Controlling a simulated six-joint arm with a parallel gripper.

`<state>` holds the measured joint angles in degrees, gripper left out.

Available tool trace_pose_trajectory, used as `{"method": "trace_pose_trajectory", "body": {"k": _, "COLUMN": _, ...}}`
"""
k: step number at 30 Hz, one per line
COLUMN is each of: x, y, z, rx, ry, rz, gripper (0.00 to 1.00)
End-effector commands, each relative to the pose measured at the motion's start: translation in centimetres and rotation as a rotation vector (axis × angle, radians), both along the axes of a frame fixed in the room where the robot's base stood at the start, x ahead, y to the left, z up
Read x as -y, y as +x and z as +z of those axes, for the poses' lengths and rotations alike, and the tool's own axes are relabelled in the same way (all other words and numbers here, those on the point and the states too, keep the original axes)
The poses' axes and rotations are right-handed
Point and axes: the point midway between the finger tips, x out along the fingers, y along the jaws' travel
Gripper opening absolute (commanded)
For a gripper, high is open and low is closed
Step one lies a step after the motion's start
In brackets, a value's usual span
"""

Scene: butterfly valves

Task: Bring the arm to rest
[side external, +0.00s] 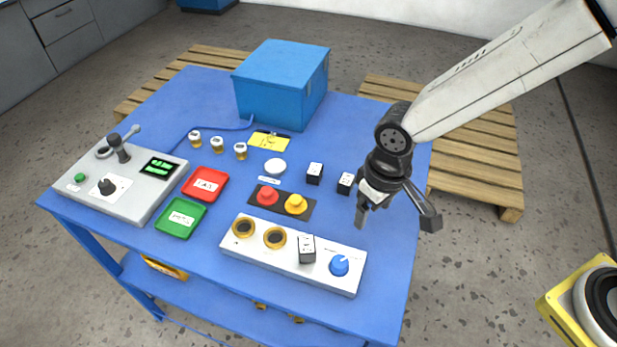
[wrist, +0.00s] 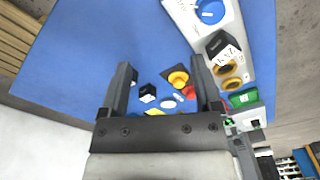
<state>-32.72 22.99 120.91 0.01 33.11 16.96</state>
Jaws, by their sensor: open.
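My gripper (side external: 396,218) hangs above the right part of the blue table (side external: 335,211) in the side external view. Its fingers are spread apart with nothing between them. In the wrist view my gripper (wrist: 162,75) also shows open, its two dark fingers pointing over the table. My pale arm comes in from the upper right. A black cube with a white label (side external: 345,183) stands on the table just left of my gripper. Another black cube (side external: 315,173) stands further left.
A white panel (side external: 265,259) at the front holds brass rings, a labelled black block (side external: 307,249) and a blue knob (side external: 340,265). Red and yellow buttons (side external: 296,204) sit behind it. A blue box (side external: 277,85), red tray (side external: 205,199), green tray (side external: 196,222) and grey console (side external: 141,207) occupy the rest.

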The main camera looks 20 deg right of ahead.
Motion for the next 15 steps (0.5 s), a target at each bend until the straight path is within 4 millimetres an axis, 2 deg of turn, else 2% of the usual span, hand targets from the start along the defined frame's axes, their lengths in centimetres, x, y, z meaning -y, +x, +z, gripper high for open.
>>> {"method": "trace_pose_trajectory", "body": {"k": 1, "x": 1.9, "y": 0.3, "z": 0.5, "rx": 0.012, "ry": 0.006, "rz": -0.028, "gripper": 0.81}}
{"method": "trace_pose_trajectory", "body": {"k": 7, "x": 8.9, "y": 0.3, "z": 1.8, "rx": 0.067, "ry": 0.023, "rz": -0.114, "gripper": 0.81}}
{"method": "trace_pose_trajectory", "body": {"k": 12, "x": 14.4, "y": -1.0, "z": 2.5, "rx": 0.114, "ry": 0.024, "rz": -0.183, "gripper": 0.81}}
{"method": "trace_pose_trajectory", "body": {"k": 15, "x": 17.0, "y": -2.0, "z": 2.8, "rx": 0.140, "ry": 0.022, "rz": -0.220, "gripper": 0.81}}
